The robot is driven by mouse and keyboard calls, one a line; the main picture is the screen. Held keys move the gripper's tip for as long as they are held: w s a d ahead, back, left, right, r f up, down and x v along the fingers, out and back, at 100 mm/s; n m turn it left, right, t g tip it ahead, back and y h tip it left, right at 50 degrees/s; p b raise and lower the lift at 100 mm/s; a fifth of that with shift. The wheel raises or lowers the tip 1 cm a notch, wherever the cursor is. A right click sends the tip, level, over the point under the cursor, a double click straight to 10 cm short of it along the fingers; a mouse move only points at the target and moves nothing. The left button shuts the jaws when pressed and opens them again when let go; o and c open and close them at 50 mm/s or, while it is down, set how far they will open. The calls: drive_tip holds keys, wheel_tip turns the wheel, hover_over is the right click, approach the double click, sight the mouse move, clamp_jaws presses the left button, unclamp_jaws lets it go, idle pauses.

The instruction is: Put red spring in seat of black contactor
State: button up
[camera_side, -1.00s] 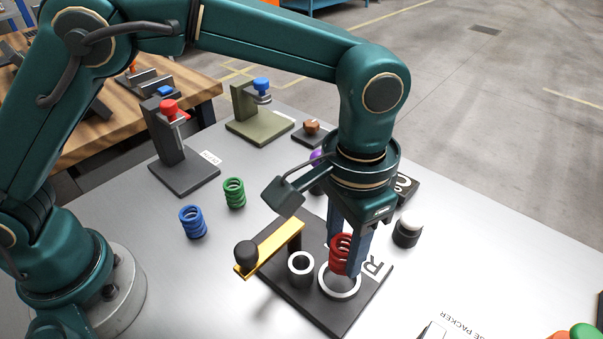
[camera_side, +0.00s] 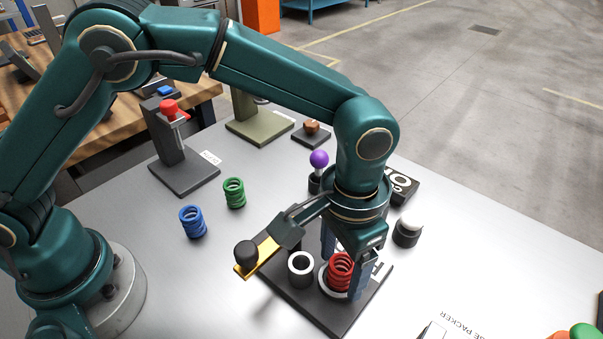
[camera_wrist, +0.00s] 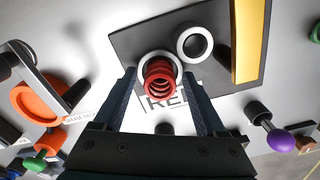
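The red spring (camera_side: 341,272) stands upright at the large white ring (camera_side: 324,287) on a black base plate (camera_side: 318,316). In the wrist view the red spring (camera_wrist: 160,80) shows inside the outline of that ring; how deep it sits cannot be told. My gripper (camera_wrist: 160,82) has its fingers on both sides of the spring, with a gap visible at each side, so it looks open. A smaller white-topped cylinder (camera_side: 301,266) stands beside it on the plate. A yellow bar (camera_side: 262,255) with a black knob (camera_side: 246,254) reaches over the plate's edge.
Blue (camera_side: 193,222) and green (camera_side: 234,193) springs stand on the table at the left. A black stand with a red knob (camera_side: 169,107) and an olive stand (camera_side: 262,130) are behind.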

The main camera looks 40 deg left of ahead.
sight(342, 263)
drive_tip(key=shift+r, duration=0.1)
wheel_tip(342, 263, up, 12)
drive_tip(key=a+r+n+t, duration=0.1)
drive_tip(key=a+r, duration=0.3)
drive_tip(key=a, duration=0.2)
drive_tip(key=s+a+f+n+t, duration=0.1)
drive_tip(key=s+a+t, duration=0.1)
drive_tip(key=s+a, duration=0.3)
drive_tip(key=s+a+f+n+t, duration=0.2)
drive_tip(key=s+a, duration=0.2)
drive_tip(key=a, duration=0.6)
drive_tip(key=shift+s+f+n+t, duration=0.3)
drive_tip(key=shift+s, duration=0.05)
